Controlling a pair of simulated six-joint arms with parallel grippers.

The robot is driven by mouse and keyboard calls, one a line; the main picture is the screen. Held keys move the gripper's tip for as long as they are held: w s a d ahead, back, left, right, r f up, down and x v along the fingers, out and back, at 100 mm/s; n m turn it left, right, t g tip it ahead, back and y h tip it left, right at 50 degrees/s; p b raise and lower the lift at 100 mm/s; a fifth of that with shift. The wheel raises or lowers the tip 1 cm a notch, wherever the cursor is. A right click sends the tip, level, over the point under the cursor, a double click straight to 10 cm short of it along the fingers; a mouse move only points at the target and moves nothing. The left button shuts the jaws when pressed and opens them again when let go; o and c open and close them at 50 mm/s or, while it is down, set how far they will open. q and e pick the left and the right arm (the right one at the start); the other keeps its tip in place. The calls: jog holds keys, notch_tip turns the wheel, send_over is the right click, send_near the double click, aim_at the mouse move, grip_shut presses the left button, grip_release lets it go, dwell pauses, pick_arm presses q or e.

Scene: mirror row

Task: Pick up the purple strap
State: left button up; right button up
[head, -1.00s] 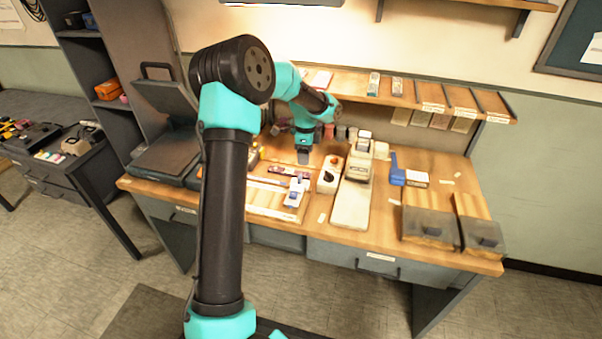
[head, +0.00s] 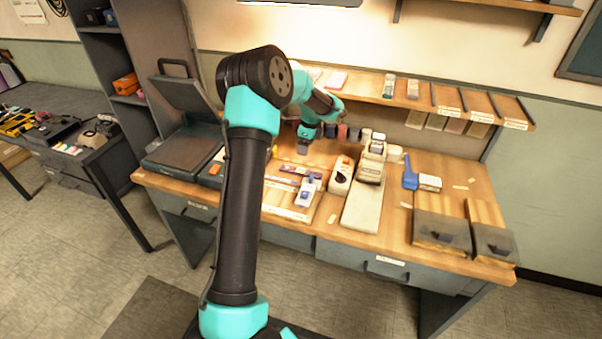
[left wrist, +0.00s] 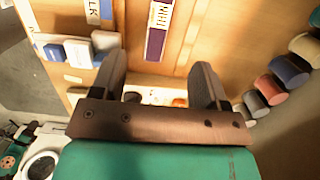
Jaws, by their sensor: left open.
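A flat dark purple strip with a pale printed label (left wrist: 157,28), which looks like the purple strap, lies on the wooden surface in the left wrist view. It lies beyond my left gripper (left wrist: 160,75), roughly in line with the gap between the fingers. The fingers are apart with nothing held between them. In the head view my left gripper (head: 303,147) points down over the back of the wooden workbench (head: 440,180). A small dark purple strip (head: 294,170) shows in front of it there. My right gripper is not in view.
A white device (head: 371,165) stands right of the gripper, and a blue-and-white item (head: 308,190) lies in front. Coloured rolls (left wrist: 290,70) line the right in the wrist view. A shelf (head: 425,100) runs along the back. A flat machine with a raised lid (head: 183,148) stands left.

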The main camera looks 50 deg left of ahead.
pick_arm(q)
send_over(301, 170)
jog(key=f, duration=0.4)
jog(key=d+f, duration=0.1)
jog(key=f, duration=0.2)
jog(key=shift+w, duration=0.1)
jog(key=shift+a+f, duration=0.15)
jog(key=shift+f, duration=1.15)
jog(key=shift+a+f, duration=0.15)
jog(key=shift+f, duration=1.1)
jog(key=shift+c, duration=0.3)
jog(key=c, duration=1)
jog(key=shift+r, duration=0.1)
jog(key=shift+c, duration=0.2)
jog(key=shift+r, duration=0.1)
